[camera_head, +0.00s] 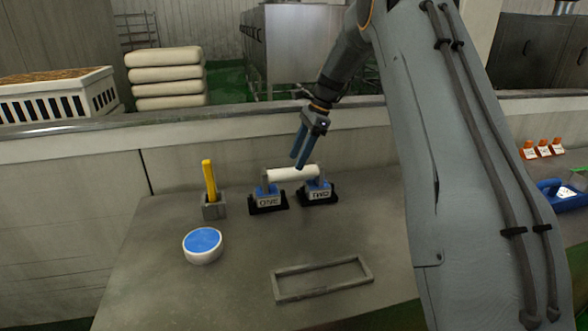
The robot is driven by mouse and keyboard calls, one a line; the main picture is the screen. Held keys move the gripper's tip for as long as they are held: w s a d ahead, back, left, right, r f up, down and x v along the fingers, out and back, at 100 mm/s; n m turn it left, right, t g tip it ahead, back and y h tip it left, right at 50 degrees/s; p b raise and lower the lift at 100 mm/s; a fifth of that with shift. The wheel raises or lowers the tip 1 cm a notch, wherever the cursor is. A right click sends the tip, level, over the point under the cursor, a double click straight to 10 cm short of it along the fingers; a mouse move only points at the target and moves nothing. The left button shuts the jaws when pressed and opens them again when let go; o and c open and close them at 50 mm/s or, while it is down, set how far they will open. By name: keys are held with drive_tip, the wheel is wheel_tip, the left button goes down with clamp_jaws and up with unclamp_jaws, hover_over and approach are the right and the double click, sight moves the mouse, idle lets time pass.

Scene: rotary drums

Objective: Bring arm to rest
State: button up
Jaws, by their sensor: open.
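My gripper (298,161) shows near the middle of the head view, its two blue fingers pointing down and apart. It is open and empty. The fingertips are just above or in front of a white roller (284,174); I cannot tell whether they touch it. The roller lies level across two blue stands, the one marked ONE (268,199) on the left and the second labelled one (318,190) on the right. My grey arm covers the right part of the bench.
Left on the bench (160,285) are a yellow-handled tool in a grey holder (212,208) and a white bowl with blue contents (203,257). An empty rectangular frame (322,294) lies in front. A blue tray (566,205) and orange items (543,149) are far right. A low wall (80,165) stands behind.

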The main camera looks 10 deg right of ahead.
drive_tip(key=shift+v, duration=1.1)
drive_tip(key=s+a+f+n+h, duration=0.1)
drive_tip(key=s+f+n+h, duration=0.1)
drive_tip(key=s+n, duration=0.7)
drive_tip(key=s+a+f+n+t+h, duration=0.1)
drive_tip(key=s+f+n, duration=0.4)
drive_tip(key=s, duration=2.1)
drive_tip(key=n+h, duration=0.1)
drive_tip(key=n, duration=0.3)
drive_tip(key=shift+s+a+f, duration=0.2)
drive_tip(key=shift+s+f, duration=0.1)
drive_tip(key=shift+s, duration=0.05)
